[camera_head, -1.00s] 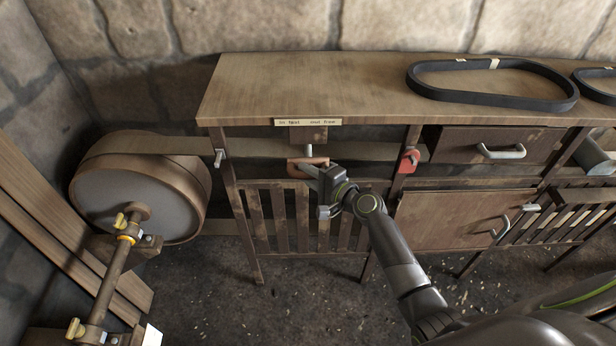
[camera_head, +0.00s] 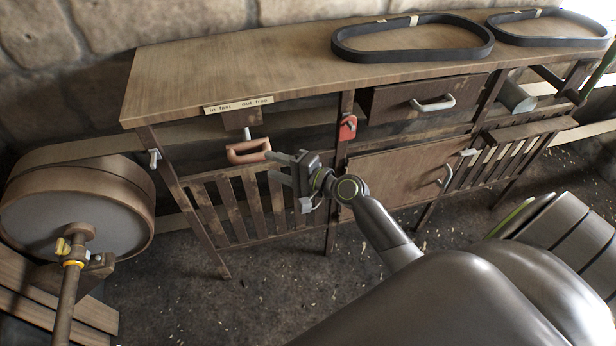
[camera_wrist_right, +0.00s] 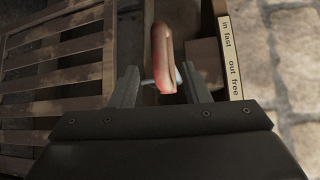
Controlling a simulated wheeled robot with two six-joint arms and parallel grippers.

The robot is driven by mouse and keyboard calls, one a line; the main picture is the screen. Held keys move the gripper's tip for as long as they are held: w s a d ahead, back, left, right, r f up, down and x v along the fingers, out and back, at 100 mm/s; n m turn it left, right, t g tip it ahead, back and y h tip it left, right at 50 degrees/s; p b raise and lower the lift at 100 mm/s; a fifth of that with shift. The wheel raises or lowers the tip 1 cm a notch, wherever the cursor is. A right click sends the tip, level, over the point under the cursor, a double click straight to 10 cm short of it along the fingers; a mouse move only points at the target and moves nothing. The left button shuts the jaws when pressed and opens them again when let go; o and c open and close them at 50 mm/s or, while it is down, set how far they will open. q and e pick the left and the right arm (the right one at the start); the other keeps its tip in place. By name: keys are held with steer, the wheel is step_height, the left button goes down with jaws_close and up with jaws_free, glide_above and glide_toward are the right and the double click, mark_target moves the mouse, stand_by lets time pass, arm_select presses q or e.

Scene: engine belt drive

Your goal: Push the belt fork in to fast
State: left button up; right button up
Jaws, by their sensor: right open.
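The belt fork's reddish-brown loop handle (camera_head: 248,151) hangs on a pale rod below the bench front, under the label "in fast, out free" (camera_head: 238,105). My right gripper (camera_head: 271,167) is open, just right of the handle, its fingertips close to the handle's right end. In the right wrist view the handle (camera_wrist_right: 164,55) shows between the two open fingers (camera_wrist_right: 157,78), lit red at its near end. I cannot tell whether a finger touches it. The flat belt (camera_head: 190,135) runs from the big drum (camera_head: 75,215) behind the bench legs. My left gripper is out of view.
Two black belts (camera_head: 410,52) lie on the bench top (camera_head: 230,65). A red part (camera_head: 348,127) sits on the bench leg right of the handle. A drawer (camera_head: 425,103) and cupboard door (camera_head: 405,178) are further right. A slatted panel (camera_head: 235,205) stands below the handle.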

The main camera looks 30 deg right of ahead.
steer(key=b+v, duration=0.1)
steer(key=v, duration=0.8)
steer(key=shift+b, duration=0.3)
steer(key=s+d+f+n+g+h, duration=0.1)
steer(key=s+d+f+g+h, duration=0.15)
steer(key=f, duration=0.65)
steer(key=s+d+f+n+g+h, duration=0.1)
steer(key=s+d+f+h, duration=0.15)
steer(key=f, duration=0.75)
steer(key=s+d+f+n+g+h, duration=0.15)
steer(key=d+f, duration=0.25)
steer(key=f, duration=0.5)
steer(key=s+a+f+n+g, duration=0.1)
steer(key=s+f+n+g, duration=0.1)
steer(key=s+f, duration=0.5)
steer(key=s+a+f+n+g+h, duration=0.1)
steer(key=s+f, duration=0.6)
steer(key=s, duration=0.7)
steer(key=s+a+f+n+g+h, duration=0.1)
steer(key=s+f+n+g, duration=0.4)
steer(key=s, duration=0.6)
step_height(320, 180, down, 3)
steer(key=shift+s+a+r+n, duration=0.1)
steer(key=shift+s+a+n, duration=0.15)
steer(key=shift+a+n, duration=0.6)
steer(key=shift+h, duration=0.25)
